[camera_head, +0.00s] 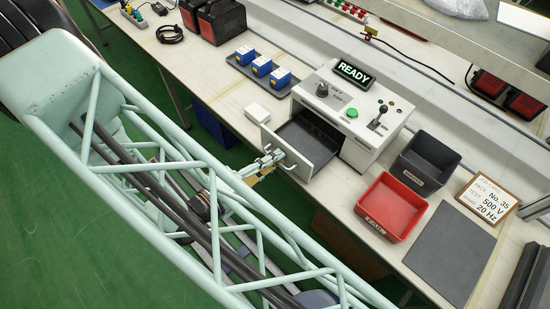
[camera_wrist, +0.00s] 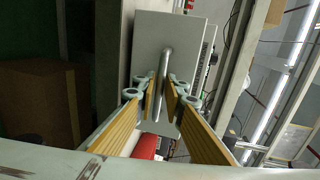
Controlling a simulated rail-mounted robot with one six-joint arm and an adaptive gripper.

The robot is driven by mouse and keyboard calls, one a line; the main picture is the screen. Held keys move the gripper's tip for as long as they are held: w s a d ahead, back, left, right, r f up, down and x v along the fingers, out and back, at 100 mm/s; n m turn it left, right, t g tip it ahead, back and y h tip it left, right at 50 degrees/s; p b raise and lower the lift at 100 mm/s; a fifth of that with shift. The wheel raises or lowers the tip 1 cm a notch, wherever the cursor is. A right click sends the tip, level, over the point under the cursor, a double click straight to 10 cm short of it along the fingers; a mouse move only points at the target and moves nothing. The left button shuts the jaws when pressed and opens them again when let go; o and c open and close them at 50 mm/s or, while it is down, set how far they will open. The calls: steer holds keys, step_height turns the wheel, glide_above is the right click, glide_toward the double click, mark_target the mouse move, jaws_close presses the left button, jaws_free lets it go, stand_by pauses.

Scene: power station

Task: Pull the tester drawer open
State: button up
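The tester (camera_head: 345,115) is a white box on the bench, with a lit READY sign, a knob, a green button and a lever on top. Its drawer (camera_head: 310,143) stands pulled out at the front, and its dark, empty-looking inside shows. The drawer front also shows in the wrist view (camera_wrist: 184,32) with its upright bar handle (camera_wrist: 165,66). My gripper (camera_head: 274,157) is at the drawer front. In the wrist view its yellow-padded fingers (camera_wrist: 162,94) are close in on both sides of the handle. Exact contact is hard to make out.
A red bin (camera_head: 391,207) and a dark grey bin (camera_head: 427,163) stand right of the drawer, near a grey mat (camera_head: 448,253) and a sign (camera_head: 487,208). A small white box (camera_head: 257,113) lies left of the drawer. Blue blocks (camera_head: 262,66) sit on a tray behind it.

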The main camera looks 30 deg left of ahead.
steer(key=shift+s, duration=0.1)
steer(key=v, duration=1.1)
steer(key=shift+s+a, duration=0.2)
steer(key=shift+s, duration=0.15)
steer(key=shift+r, duration=0.1)
stand_by(0.8)
